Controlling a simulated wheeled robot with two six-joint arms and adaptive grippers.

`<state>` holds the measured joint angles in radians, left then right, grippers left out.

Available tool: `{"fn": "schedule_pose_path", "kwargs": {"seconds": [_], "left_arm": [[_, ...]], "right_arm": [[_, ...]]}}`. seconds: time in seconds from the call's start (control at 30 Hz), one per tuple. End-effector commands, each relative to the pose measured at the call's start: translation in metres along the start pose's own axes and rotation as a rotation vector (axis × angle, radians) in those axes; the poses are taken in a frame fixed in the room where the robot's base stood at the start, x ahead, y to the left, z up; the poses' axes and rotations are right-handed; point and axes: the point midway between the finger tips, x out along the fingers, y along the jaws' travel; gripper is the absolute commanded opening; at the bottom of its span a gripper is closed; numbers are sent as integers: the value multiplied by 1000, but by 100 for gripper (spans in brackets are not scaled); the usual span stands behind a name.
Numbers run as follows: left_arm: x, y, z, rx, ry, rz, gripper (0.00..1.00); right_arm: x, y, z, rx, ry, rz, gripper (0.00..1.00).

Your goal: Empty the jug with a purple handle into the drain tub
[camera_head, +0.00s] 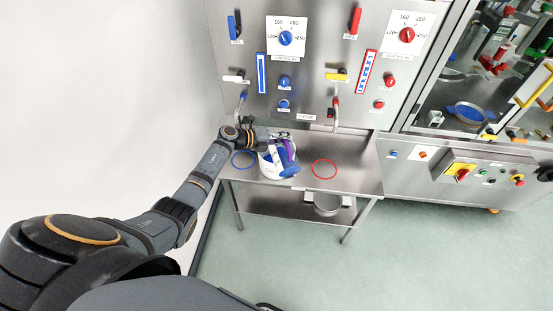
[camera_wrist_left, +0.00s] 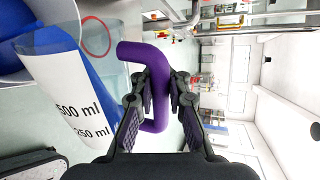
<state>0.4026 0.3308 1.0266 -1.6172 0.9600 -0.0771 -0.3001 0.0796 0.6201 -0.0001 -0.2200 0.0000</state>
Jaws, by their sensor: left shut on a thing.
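The clear jug (camera_wrist_left: 62,90) has a purple handle (camera_wrist_left: 155,62) and a white scale marked 500 ml and 250 ml. My left gripper (camera_wrist_left: 160,88) is shut on the handle. Blue liquid (camera_head: 289,171) shows at the jug and tub; I cannot tell how much is in each. The jug and my gripper hide part of the tub. My right gripper is not in view.
A blue ring (camera_head: 234,160) and a red ring (camera_head: 324,161) mark the steel table (camera_head: 350,180). Behind stands a panel with knobs, levers and two taps. The table's right side is clear.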

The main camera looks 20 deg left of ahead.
Motion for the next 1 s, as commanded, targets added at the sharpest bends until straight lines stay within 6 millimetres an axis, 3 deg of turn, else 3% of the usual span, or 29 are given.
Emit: {"fn": "schedule_pose_path", "kwargs": {"seconds": [0.37, 1.0], "left_arm": [[0, -1, 1, -2, -1, -1, 0], [1, -5, 10, -77, -4, 3, 0]], "right_arm": [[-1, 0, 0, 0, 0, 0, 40], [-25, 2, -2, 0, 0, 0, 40]]}}
